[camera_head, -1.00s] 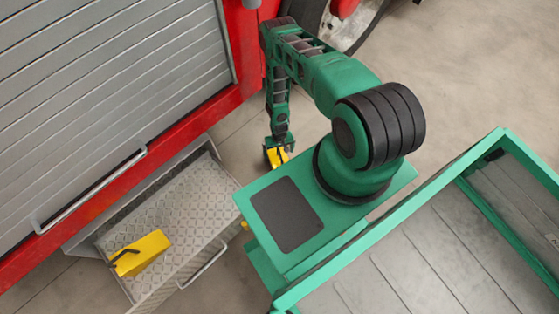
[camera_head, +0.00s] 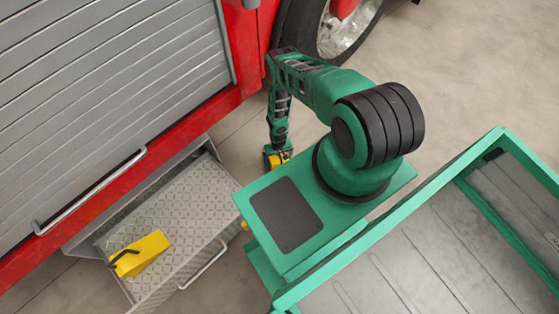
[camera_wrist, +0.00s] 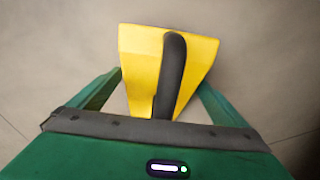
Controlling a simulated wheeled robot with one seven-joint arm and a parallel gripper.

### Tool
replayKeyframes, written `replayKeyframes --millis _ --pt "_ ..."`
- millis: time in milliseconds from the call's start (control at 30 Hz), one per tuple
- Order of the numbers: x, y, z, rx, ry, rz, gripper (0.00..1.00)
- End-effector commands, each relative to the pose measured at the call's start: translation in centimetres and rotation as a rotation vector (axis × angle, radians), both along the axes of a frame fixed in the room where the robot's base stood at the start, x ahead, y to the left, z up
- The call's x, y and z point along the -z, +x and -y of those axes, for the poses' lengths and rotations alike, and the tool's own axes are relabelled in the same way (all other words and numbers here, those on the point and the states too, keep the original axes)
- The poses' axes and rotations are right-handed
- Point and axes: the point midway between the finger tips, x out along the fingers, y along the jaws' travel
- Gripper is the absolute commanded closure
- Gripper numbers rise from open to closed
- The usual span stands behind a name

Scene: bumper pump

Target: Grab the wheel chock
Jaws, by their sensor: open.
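A yellow wheel chock with a black handle stands on the floor. In the wrist view the chock (camera_wrist: 140,65) lies ahead of my gripper (camera_wrist: 160,88), with its near part between the two green fingers. The fingers are open, one on each side, and gaps show beside the chock. In the head view my gripper (camera_head: 277,158) is low near the floor, and only a small yellow part of this chock (camera_head: 285,157) shows beside it. A second yellow wheel chock (camera_head: 148,252) with a black handle lies in the open drawer (camera_head: 185,205).
A red vehicle (camera_head: 244,50) with a grey shutter (camera_head: 110,90) stands at left. Its open drawer has a handle (camera_head: 203,265) at the front. A wheel (camera_head: 345,30) is at the top. Open floor (camera_head: 480,80) lies at right.

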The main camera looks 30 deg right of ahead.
Motion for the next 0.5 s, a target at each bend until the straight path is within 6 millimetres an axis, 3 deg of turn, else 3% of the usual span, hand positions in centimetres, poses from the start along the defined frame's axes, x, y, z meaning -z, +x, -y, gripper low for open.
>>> replayKeyframes --millis 100,133,400,467,500 --pt "-0.03 0.02 0.01 0.0 0.0 0.0 0.03" --pt "-0.03 0.02 0.01 0.0 0.0 0.0 0.08" --pt "-0.04 0.04 -0.02 0.0 0.001 0.0 0.72" --pt "-0.04 0.04 -0.03 0.001 0.001 0.001 0.87" --pt "-0.09 0.14 -0.02 0.001 0.0 0.002 0.88"
